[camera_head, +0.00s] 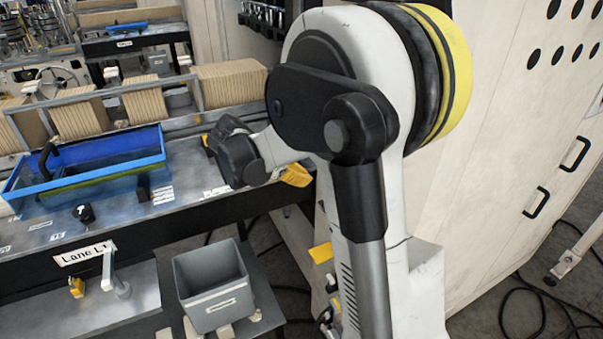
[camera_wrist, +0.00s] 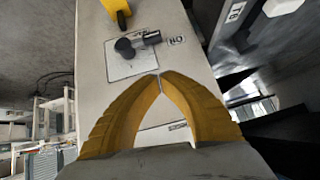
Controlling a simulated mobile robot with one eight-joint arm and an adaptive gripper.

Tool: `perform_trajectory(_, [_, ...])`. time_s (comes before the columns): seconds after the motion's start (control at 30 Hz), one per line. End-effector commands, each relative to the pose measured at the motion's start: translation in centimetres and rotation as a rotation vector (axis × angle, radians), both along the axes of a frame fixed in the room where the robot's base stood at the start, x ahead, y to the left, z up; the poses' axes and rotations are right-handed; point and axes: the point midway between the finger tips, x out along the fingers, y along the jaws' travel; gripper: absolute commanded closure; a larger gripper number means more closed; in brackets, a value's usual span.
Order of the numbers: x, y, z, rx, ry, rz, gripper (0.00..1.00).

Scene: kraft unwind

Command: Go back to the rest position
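My gripper (camera_wrist: 159,82) shows in the wrist view as two yellow fingers whose tips meet, with nothing between them. In the head view only a yellow part of my gripper (camera_head: 296,175) shows beside my arm, near the right end of the lane table (camera_head: 185,207). My arm hides the rest. In the wrist view a pale panel (camera_wrist: 105,25) lies beyond the fingers, with a black knob or handle (camera_wrist: 138,43) on a light plate. The gripper looks apart from it, though the distance is hard to tell.
A blue tray (camera_head: 160,150) with a black handle sits on the lane table at left. A grey bin (camera_head: 212,287) stands below the table's front edge. A pale cabinet (camera_head: 520,150) with black handles is at right. Cables (camera_head: 535,310) lie on the floor.

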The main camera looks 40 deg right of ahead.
Motion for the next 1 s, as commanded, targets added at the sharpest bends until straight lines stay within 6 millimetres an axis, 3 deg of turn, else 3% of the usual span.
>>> perform_trajectory(0.3, [-0.1,0.5,0.3,0.009,0.006,0.017,1.00])
perform_trajectory(0.43, [-1.1,2.4,0.7,0.072,0.054,0.156,1.00])
perform_trajectory(0.57, [-3.2,6.3,1.0,0.174,0.132,0.450,1.00])
perform_trajectory(0.7, [-6.1,11.5,0.8,0.248,0.197,0.828,1.00])
perform_trajectory(1.0, [-12.4,21.4,-1.2,0.183,0.226,1.548,1.00])
